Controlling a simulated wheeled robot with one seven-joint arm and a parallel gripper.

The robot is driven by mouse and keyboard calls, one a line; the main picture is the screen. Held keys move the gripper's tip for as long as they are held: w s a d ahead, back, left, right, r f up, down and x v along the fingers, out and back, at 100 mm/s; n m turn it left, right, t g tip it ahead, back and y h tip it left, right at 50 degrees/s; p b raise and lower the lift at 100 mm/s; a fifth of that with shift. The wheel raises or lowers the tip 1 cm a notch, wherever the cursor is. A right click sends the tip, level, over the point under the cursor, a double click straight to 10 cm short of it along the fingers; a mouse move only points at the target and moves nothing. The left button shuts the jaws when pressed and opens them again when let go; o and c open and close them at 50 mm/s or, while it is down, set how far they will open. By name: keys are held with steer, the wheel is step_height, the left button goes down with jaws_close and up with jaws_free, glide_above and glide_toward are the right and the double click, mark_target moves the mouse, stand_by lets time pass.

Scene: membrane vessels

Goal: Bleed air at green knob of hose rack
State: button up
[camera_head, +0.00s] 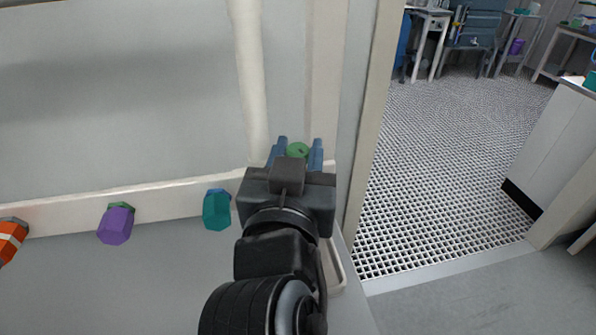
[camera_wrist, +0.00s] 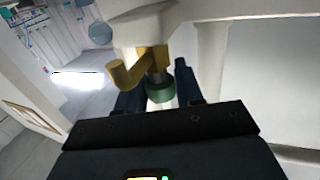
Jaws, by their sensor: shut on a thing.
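The green knob (camera_head: 298,149) shows between the blue fingers of my gripper (camera_head: 296,153) in the head view, against the pale wall frame beside the doorway. In the wrist view the green knob (camera_wrist: 160,92) sits on a short metal stem under a white fitting (camera_wrist: 150,25), with a brass spout (camera_wrist: 126,72) beside it. My gripper (camera_wrist: 160,94) is shut on the knob, one dark finger on each side. My gripper's body hides the lower part of the knob's surroundings in the head view.
A teal knob (camera_head: 216,210), a purple knob (camera_head: 116,224) and an orange one (camera_head: 11,240) line the white rail (camera_head: 160,198) to the left. A white vertical pipe (camera_head: 249,80) rises behind. A doorway with a grated floor (camera_head: 440,170) opens at right.

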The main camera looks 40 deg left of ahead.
steer(key=m+h+b, duration=0.1)
steer(key=t+h+b, duration=0.1)
steer(key=b, duration=0.1)
steer(key=shift+a+f+m, duration=0.1)
steer(key=shift+f+m, duration=0.25)
steer(key=shift+m, duration=0.05)
steer(key=shift+r+m+t+h+b, duration=0.25)
steer(key=shift+m+t+h+b, duration=0.4)
steer(key=shift+h, duration=0.65)
steer(key=o, duration=0.9)
steer(key=shift+o, duration=0.2)
steer(key=shift+s, duration=0.1)
steer(key=b+v, duration=0.1)
steer(key=v, duration=0.6)
steer(key=shift+s+d, duration=0.2)
steer(key=shift+s, duration=0.1)
steer(key=shift+r, duration=0.15)
